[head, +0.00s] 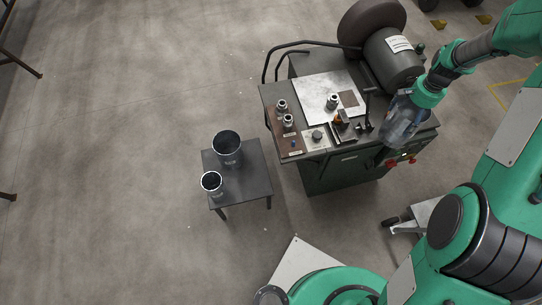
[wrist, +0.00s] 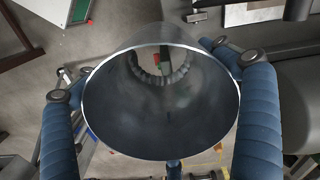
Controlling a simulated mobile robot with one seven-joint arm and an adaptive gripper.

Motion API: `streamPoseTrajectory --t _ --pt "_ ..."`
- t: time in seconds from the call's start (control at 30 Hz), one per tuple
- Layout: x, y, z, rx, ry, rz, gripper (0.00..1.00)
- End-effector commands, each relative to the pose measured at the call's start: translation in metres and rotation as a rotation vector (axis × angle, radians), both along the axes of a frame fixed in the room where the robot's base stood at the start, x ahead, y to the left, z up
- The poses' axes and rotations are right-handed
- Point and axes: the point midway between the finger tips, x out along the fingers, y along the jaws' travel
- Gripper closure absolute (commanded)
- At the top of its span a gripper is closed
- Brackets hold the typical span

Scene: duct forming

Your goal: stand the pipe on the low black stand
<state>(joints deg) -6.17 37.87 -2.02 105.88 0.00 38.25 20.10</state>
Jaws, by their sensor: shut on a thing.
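My gripper (head: 411,104) is shut on a shiny grey metal pipe (head: 399,126), held over the right end of the machine bench. In the wrist view the pipe (wrist: 160,128) is seen into its open round end, with my blue padded fingers along both sides. The low black stand (head: 256,183) is left of the bench in the head view, well apart from my gripper. Two open, dark-mouthed cylinders stand on it: a larger one (head: 229,157) at the back and a smaller one (head: 213,190) at the front left. The stand's right part is bare.
The machine bench (head: 340,173) carries a big grey motor drum (head: 393,58), a pale plate (head: 318,91), several small metal fittings and a bent dark rail (head: 285,49). Red knobs (head: 391,163) are on its front. The floor left of the stand is clear.

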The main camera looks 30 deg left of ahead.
Motion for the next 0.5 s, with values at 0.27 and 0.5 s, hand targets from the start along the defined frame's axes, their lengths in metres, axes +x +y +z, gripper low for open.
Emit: streamPoseTrajectory --t 0.27,0.5 --pt "-0.052 -0.021 -0.062 0.0 0.002 0.154 0.62" --pt "-0.101 -0.001 -0.118 0.0 0.004 0.281 0.62"
